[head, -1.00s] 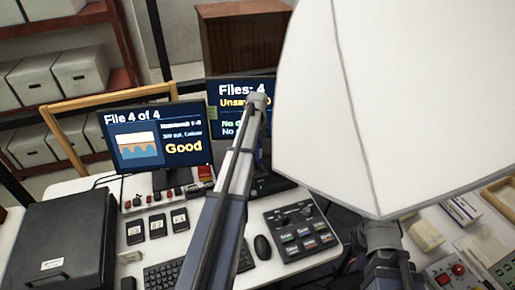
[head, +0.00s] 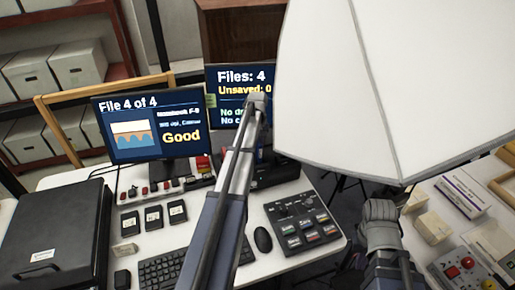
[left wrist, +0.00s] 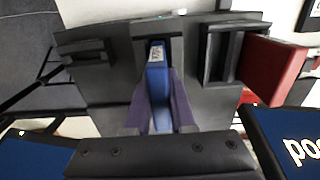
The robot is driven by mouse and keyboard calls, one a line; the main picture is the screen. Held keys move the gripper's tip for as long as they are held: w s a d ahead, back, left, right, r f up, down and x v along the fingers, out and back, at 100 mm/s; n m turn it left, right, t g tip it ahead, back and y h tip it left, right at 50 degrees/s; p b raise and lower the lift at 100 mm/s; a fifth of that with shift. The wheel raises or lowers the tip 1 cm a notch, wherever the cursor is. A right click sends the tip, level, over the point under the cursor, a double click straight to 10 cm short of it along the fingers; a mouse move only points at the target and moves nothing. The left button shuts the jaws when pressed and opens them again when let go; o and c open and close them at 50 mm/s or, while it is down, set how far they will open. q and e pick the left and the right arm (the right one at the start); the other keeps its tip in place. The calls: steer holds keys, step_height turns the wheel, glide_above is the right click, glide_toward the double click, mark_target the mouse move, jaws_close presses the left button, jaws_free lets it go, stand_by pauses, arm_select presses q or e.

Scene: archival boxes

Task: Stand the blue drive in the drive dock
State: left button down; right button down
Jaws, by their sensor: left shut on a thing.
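The blue drive (left wrist: 157,82) is between the two purple fingers of my left gripper (left wrist: 158,115) in the left wrist view, with a pale label at its far end. My left gripper is shut on it. The dark drive dock (left wrist: 105,85) lies behind the drive, which lines up with its middle bay; I cannot tell how deep it sits. A red drive (left wrist: 272,68) stands at a side bay. In the head view my left arm covers most of the dock (head: 280,174) and hides the left fingertips. My right arm shows at lower right, but its gripper does not.
A large white panel (head: 375,80) fills the upper right. A keyboard (head: 165,270), mouse (head: 263,240), control panel (head: 300,228), small black cases (head: 153,217) and a large black box (head: 55,235) crowd the desk.

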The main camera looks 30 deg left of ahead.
arm_select(q)
steer(key=shift+f+b, duration=0.95)
steer(key=shift+f, duration=0.05)
stand_by(0.4)
steer(key=c, duration=0.7)
jaws_free()
steer(key=shift+r, duration=0.1)
step_height(320, 180, up, 8)
steer(key=p, duration=0.8)
steer(key=shift+f, duration=0.2)
